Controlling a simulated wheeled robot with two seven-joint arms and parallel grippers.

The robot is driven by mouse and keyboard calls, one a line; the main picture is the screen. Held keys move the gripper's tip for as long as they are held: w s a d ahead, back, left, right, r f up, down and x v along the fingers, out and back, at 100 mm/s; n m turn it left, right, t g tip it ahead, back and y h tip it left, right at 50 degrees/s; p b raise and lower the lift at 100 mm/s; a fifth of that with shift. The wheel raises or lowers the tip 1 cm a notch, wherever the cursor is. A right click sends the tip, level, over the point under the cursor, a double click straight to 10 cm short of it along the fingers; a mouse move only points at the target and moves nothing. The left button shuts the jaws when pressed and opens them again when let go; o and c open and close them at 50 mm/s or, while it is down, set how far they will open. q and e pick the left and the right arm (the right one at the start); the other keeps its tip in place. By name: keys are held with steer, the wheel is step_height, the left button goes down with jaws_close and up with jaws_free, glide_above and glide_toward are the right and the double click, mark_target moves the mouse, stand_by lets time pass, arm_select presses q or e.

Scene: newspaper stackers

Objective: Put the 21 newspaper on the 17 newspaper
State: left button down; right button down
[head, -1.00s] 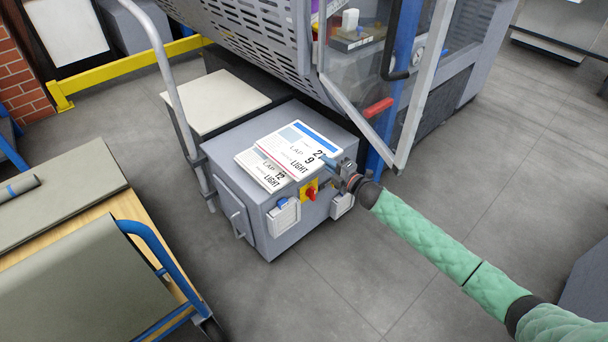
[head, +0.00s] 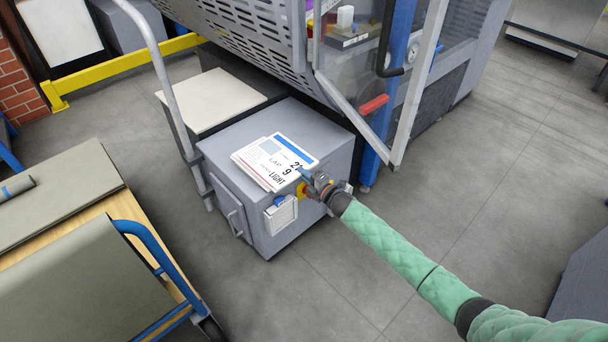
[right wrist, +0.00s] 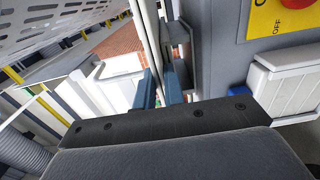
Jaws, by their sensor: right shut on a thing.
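A newspaper with a blue stripe (head: 290,150) is the top one of a small pile on the grey cabinet (head: 225,150). Its large number starts with 2; the rest is partly covered by my gripper. Edges of other papers, one red-lined, show beneath it at the left; their numbers are hidden, and I cannot make out a 17. My right gripper (head: 316,181) is shut on the blue-striped newspaper at its near right edge. In the right wrist view, thin pale edges run between the two blue fingers (right wrist: 160,88). My left gripper is out of view.
A red and yellow switch (right wrist: 295,8) and a white socket box (head: 281,214) are on the cabinet front. A pale-topped stand (head: 208,98) is behind it. A machine with an open glass door (head: 365,80) rises behind. A blue-railed cart (head: 145,240) stands left.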

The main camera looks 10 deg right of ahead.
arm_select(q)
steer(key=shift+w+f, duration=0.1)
arm_select(e)
steer(key=c, duration=1.5)
jaws_free()
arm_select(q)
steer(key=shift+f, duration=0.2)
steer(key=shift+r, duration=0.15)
arm_select(e)
steer(key=shift+r, duration=0.1)
